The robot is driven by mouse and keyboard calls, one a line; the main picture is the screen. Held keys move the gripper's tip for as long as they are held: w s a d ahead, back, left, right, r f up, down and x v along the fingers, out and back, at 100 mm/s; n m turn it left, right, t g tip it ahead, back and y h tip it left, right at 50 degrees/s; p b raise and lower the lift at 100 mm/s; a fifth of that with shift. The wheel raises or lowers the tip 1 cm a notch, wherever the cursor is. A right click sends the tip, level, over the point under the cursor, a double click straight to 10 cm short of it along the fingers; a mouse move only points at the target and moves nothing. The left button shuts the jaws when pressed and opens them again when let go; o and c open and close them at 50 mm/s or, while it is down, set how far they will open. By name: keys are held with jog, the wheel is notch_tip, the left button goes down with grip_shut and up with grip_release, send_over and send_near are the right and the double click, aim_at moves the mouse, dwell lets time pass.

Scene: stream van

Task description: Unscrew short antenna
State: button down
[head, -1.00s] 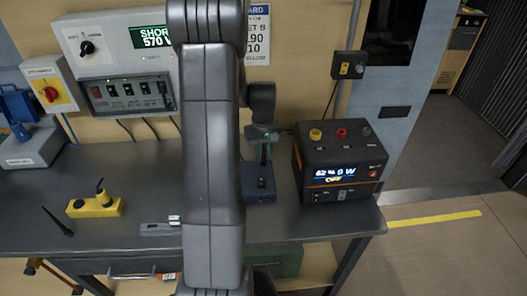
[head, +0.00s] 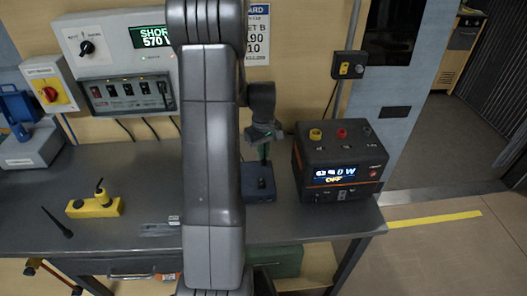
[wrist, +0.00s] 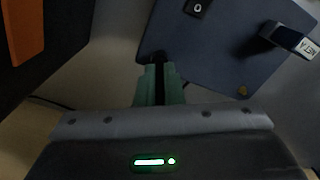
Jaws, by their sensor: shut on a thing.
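A small dark blue box (head: 258,185) stands on the grey bench, right of my arm in the head view. It also fills the upper right of the wrist view (wrist: 215,50). My gripper (head: 264,153) points down over the box with its green fingers near the box top. In the wrist view my gripper (wrist: 160,82) is shut on a thin dark upright, the short antenna (wrist: 160,80). The fingers hide most of it, and I cannot tell whether its foot is still joined to the box.
A black power unit (head: 340,165) with coloured knobs stands close right of the box. A yellow device (head: 95,206) and a loose black antenna (head: 57,222) lie on the left of the bench (head: 120,170). A control panel (head: 125,93) hangs behind.

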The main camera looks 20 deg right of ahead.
jog(key=shift+n, duration=0.4)
jog(key=shift+n, duration=2)
jog(key=shift+n, duration=2)
jog(key=n, duration=0.4)
